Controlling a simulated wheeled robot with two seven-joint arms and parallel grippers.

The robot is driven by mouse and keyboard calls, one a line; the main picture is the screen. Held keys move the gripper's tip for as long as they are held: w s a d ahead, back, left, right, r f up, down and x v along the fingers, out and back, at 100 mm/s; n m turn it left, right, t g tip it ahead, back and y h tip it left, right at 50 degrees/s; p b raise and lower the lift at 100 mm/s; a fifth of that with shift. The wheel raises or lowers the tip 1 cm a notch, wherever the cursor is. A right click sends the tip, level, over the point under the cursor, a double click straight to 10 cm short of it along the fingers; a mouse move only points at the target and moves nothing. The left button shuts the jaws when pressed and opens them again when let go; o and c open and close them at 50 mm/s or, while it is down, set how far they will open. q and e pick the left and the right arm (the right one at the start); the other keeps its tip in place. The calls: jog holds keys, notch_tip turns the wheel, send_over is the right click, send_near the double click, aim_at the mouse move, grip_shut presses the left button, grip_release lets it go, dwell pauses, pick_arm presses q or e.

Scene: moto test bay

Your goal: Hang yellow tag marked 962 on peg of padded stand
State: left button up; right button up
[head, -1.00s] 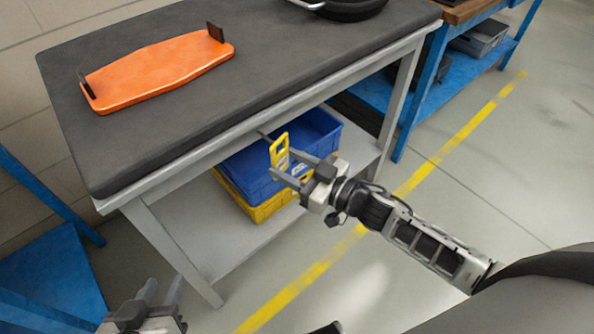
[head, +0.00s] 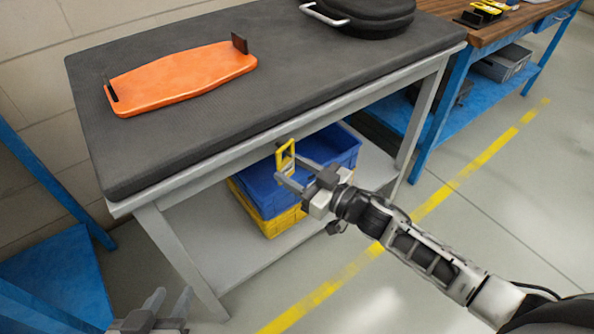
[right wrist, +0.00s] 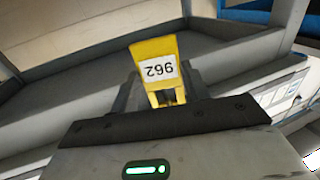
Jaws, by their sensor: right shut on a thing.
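My right gripper (head: 292,172) is shut on the yellow tag (head: 285,158) just in front of the padded stand's (head: 160,180) front edge. In the right wrist view the tag (right wrist: 157,68) has a white label reading 962, upside down in the picture. My left gripper (head: 168,302) is open and empty at the bottom left.
An orange panel (head: 182,78) and a black round case (head: 360,12) lie on the stand's dark pad. Blue (head: 335,150) and yellow (head: 270,225) crates sit on its lower shelf behind my right gripper. A wooden-topped bench (head: 470,28) stands at the right.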

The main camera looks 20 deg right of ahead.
dwell(0.4)
jog(key=o, duration=1)
jog(key=p+v, duration=0.1)
jog(key=v, duration=1.5)
